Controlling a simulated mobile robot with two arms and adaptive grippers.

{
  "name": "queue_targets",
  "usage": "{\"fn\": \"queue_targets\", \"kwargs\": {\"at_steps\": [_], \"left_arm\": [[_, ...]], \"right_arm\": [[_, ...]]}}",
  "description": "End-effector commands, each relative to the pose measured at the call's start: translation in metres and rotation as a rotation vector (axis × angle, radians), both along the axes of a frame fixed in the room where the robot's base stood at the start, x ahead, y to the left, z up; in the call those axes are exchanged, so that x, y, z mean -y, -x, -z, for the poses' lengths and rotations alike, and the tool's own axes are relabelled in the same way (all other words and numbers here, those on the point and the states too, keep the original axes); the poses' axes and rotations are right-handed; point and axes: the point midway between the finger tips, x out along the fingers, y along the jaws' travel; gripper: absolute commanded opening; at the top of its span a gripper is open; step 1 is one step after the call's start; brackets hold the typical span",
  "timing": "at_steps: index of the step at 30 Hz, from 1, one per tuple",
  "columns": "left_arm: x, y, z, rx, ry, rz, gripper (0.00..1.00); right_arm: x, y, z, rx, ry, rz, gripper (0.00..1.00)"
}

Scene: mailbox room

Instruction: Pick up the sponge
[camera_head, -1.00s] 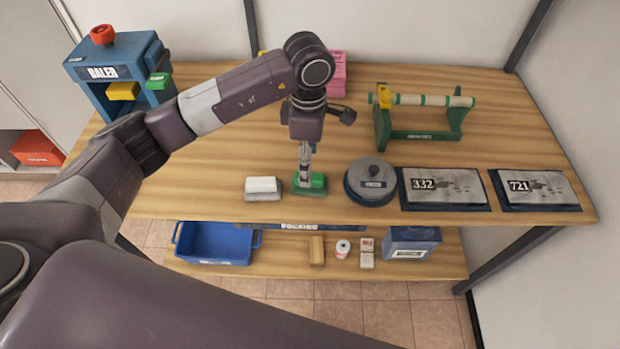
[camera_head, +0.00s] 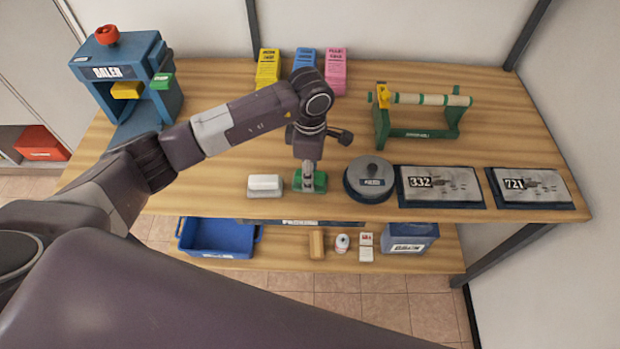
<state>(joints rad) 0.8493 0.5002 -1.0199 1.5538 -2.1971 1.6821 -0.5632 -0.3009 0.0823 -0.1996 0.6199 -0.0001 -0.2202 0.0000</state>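My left gripper (camera_head: 308,178) points down at a small green object (camera_head: 319,182) near the front edge of the table. Its fingers overlap the green object, and I cannot tell whether they are open or shut on it. A white block on a grey base (camera_head: 265,184) lies just left of the gripper, apart from it. No label marks the sponge; I cannot tell for sure which of these it is. My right gripper is not in view.
A round grey lidded container (camera_head: 370,181) stands close right of the gripper, beside the 332 panel (camera_head: 438,187) and 721 panel (camera_head: 532,188). A green roll holder (camera_head: 420,118) stands behind. The blue DALER machine (camera_head: 128,80) is at the left. A shelf below holds a blue bin (camera_head: 217,240).

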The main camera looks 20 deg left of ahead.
Motion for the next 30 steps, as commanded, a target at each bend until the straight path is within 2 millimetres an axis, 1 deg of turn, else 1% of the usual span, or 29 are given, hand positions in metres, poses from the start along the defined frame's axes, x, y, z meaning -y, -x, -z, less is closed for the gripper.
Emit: {"fn": "queue_targets", "kwargs": {"at_steps": [1, 6, 8, 16, 20, 23, 26, 29, 30], "left_arm": [[0.0, 0.001, 0.002, -0.002, -0.002, 0.0, 0.23], [-0.001, 0.001, 0.002, -0.003, -0.001, -0.001, 0.05], [-0.001, 0.001, 0.002, -0.003, -0.001, -0.001, 0.0], [-0.001, 0.001, 0.002, -0.003, -0.001, -0.001, 0.0], [0.0, 0.0, -0.005, -0.001, 0.0, -0.001, 0.0], [-0.001, -0.001, -0.016, 0.001, -0.001, 0.0, 0.0], [0.0, -0.001, -0.034, 0.004, 0.0, 0.0, 0.0], [0.0, -0.001, -0.059, 0.006, -0.001, 0.001, 0.0], [0.0, -0.002, -0.072, 0.007, 0.0, 0.001, 0.0]], "right_arm": [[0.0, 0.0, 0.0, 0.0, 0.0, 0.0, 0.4], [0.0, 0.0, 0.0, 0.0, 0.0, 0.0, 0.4], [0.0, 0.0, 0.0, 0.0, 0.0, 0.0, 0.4], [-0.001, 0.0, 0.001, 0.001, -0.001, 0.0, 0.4], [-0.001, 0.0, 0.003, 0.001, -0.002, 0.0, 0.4], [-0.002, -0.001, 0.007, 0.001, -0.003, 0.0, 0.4], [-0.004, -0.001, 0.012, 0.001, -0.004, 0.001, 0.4], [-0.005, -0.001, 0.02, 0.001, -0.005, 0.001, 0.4], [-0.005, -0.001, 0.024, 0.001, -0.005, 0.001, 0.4]]}}
